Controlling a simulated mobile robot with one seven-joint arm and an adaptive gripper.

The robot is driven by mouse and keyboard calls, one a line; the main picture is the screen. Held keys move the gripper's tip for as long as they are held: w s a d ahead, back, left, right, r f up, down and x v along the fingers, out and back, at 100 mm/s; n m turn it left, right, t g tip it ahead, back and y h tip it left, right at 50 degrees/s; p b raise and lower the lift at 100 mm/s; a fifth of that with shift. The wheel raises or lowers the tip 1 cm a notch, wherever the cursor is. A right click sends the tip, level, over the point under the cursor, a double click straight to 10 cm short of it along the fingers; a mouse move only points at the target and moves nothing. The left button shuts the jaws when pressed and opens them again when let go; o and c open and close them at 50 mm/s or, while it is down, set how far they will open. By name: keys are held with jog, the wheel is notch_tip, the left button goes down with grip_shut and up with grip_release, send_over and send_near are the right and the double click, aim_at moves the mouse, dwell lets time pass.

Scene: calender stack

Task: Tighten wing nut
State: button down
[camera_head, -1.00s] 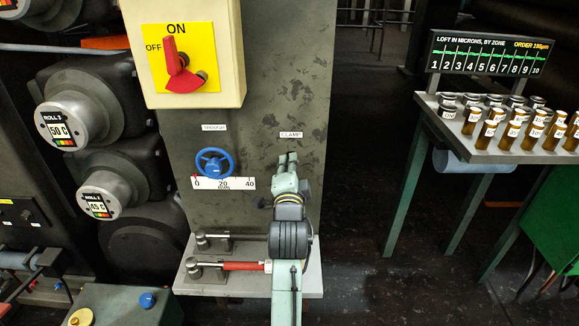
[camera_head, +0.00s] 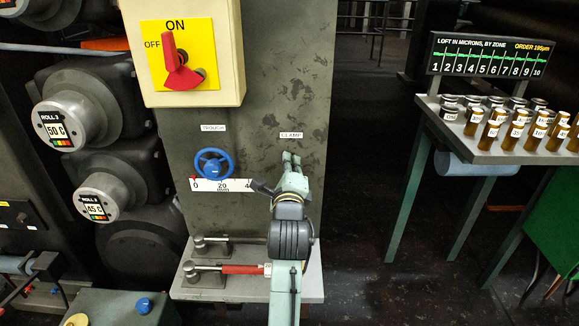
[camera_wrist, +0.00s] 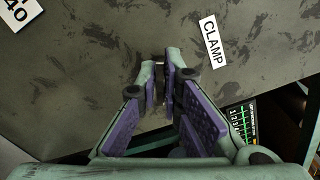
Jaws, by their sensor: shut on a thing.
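My gripper (camera_head: 291,159) reaches the grey panel just below the CLAMP label (camera_head: 291,134). In the wrist view my gripper (camera_wrist: 164,66) has its purple-padded fingers drawn together at the panel, with the CLAMP label (camera_wrist: 212,42) to their right. A narrow strip of metal shows between the fingertips. This fits the wing nut, with the fingers shut on it, but they hide nearly all of it. Its shape and how far it is turned cannot be seen.
A blue handwheel (camera_head: 213,163) labelled TROUGH and a 0–40 scale (camera_head: 222,185) sit left of my gripper. A red switch (camera_head: 177,65) is above. Metal parts and a red-sleeved bar (camera_head: 243,269) lie on the ledge below. Right of the panel is open floor, then a bottle table (camera_head: 470,145).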

jog(key=shift+f, duration=0.1)
dwell(0.4)
jog(key=c, duration=1.8)
grip_release()
jog(key=shift+o, duration=0.2)
jog(key=s, duration=0.7)
jog(key=shift+s, duration=0.3)
